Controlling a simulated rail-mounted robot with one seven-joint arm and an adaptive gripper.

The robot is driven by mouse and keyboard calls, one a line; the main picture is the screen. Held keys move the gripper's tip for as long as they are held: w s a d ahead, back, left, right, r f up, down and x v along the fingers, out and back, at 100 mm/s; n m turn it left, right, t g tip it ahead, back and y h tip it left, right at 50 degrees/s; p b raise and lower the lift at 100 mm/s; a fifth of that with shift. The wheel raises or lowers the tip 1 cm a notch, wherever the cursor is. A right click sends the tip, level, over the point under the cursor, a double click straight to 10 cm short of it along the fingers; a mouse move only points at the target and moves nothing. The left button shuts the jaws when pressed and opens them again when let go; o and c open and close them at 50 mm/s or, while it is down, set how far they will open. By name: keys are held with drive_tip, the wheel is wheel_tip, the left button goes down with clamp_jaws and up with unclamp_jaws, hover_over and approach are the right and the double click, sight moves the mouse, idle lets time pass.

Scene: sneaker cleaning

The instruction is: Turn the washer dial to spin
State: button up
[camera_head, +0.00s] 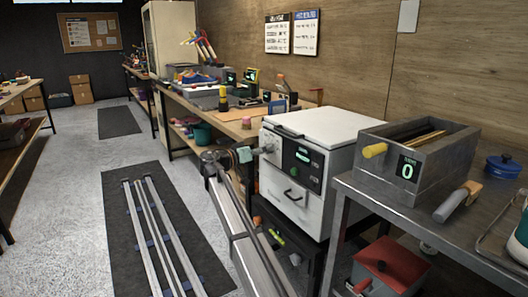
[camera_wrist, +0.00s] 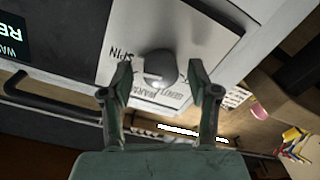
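The washer (camera_head: 290,191) is the white box-shaped machine at the centre right in the head view. In the wrist view its pale dial plate (camera_wrist: 200,28) carries a round grey dial (camera_wrist: 162,65). The plate's labels appear upside down: SPIN at the dial's left, others partly hidden below it. A light pointer mark on the dial faces left in the picture. My gripper (camera_wrist: 160,72) is open, with one finger on each side of the dial. Contact with the dial cannot be told. My gripper also shows in the head view (camera_head: 246,154), at the left of the washer's front.
A dark handle (camera_wrist: 45,103) sticks out from the washer front near my left finger. A metal table (camera_head: 350,188) with a grey bin (camera_head: 440,160) stands right of the washer. A wooden workbench (camera_head: 235,122) with tools runs behind it. The floor to the left is open around the rails.

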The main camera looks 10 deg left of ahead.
drive_tip(key=v, duration=1.2)
drive_tip(key=shift+s+f, duration=0.1)
